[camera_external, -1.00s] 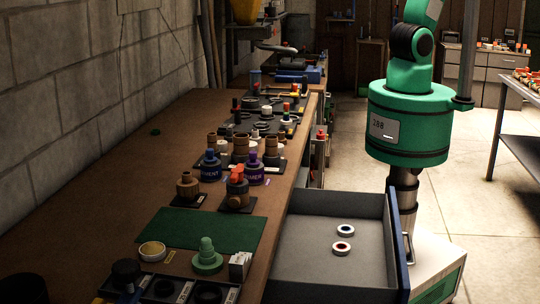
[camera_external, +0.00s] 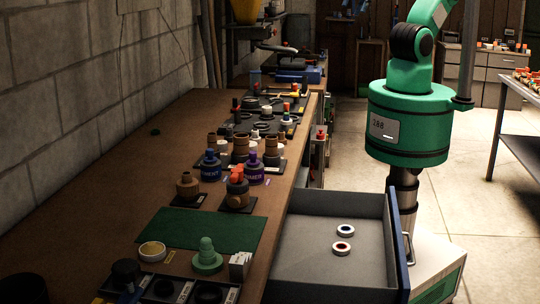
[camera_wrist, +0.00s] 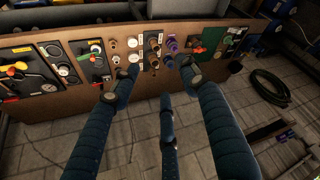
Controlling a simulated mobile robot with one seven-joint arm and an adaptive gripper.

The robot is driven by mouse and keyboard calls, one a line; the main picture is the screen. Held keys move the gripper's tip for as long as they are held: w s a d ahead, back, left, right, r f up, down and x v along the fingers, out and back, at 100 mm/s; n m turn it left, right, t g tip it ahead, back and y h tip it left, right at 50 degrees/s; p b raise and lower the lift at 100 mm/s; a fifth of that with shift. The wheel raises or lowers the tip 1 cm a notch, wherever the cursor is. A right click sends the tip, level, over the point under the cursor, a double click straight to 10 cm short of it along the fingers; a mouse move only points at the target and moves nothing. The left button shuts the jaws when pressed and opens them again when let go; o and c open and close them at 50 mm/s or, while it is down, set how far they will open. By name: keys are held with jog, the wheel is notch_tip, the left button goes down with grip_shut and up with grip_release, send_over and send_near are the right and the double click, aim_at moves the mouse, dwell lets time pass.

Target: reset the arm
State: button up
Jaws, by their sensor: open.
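My gripper (camera_wrist: 160,78) shows in the wrist view with its dark blue fingers spread apart. It is open, and nothing is between the fingers. The fingers point toward the workbench (camera_wrist: 120,98), which lies beyond their tips, with tiled floor below. In the external view my gripper is out of the picture; only part of my green arm shows at the upper right.
The workbench (camera_external: 110,200) carries fittings, purple-capped jars (camera_external: 254,169) and a green mat (camera_external: 205,230). An open grey drawer (camera_external: 310,270) holds two rings. A side table (camera_external: 515,140) stands at right. A coiled hose (camera_wrist: 270,88) lies on the floor.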

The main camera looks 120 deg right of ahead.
jog(key=shift+f, duration=0.1)
notch_tip(320, 180, down, 6)
jog(key=b, duration=0.6)
jog(key=shift+c, duration=0.4)
dwell(0.9)
